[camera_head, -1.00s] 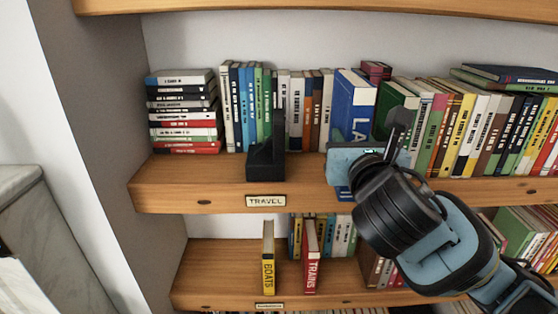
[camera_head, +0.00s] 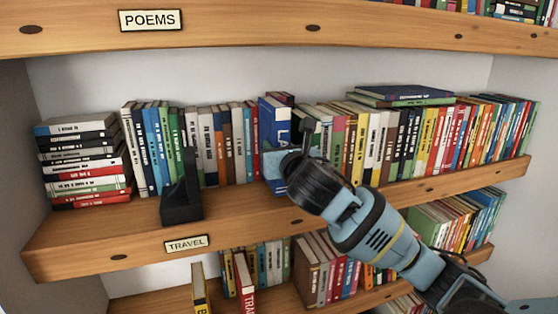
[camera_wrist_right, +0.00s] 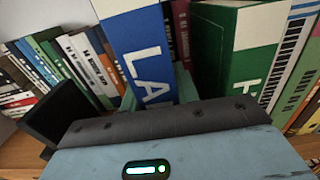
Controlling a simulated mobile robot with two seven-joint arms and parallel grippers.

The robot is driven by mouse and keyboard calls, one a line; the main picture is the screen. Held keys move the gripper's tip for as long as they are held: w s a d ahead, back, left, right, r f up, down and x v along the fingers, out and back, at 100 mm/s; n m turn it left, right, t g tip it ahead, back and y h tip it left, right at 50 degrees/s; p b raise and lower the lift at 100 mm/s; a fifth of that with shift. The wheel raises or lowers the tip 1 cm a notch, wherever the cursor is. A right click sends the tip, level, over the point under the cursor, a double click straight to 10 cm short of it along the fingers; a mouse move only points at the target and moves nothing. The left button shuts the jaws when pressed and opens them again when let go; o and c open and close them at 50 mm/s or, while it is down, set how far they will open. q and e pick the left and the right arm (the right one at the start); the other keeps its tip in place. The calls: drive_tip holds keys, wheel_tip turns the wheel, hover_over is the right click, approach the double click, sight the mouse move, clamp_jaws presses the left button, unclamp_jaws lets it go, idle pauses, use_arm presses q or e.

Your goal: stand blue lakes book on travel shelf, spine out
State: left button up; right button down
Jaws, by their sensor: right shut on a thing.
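The blue lakes book (camera_head: 272,112) stands roughly upright at the travel shelf (camera_head: 136,232), with its lettered side facing me. In the right wrist view the book (camera_wrist_right: 146,50) shows large white letters "LA", the rest hidden behind my gripper. My right gripper (camera_head: 276,165) is shut on the book's lower part, between the row on the left and a green book on the right. A TRAVEL label (camera_head: 186,243) is on the shelf edge. I cannot tell whether the book's bottom touches the shelf. My left gripper is not in view.
A black bookend (camera_head: 182,197) stands in front of the row on the left. A pile of flat books (camera_head: 83,165) lies at the far left. A green book (camera_wrist_right: 228,50) stands close on the right. The POEMS shelf (camera_head: 230,38) is above, and a lower shelf holds more books.

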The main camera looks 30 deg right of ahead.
drive_tip(key=shift+w+d+r, duration=0.2)
drive_tip(key=shift+w+d, duration=0.2)
drive_tip(key=shift+d, duration=0.05)
drive_tip(key=shift+f, duration=1.75)
drive_tip(key=shift+f, duration=0.15)
drive_tip(key=c, duration=1)
unclamp_jaws()
drive_tip(key=shift+f, duration=0.15)
drive_tip(key=shift+c, duration=0.2)
drive_tip(key=v, duration=1.2)
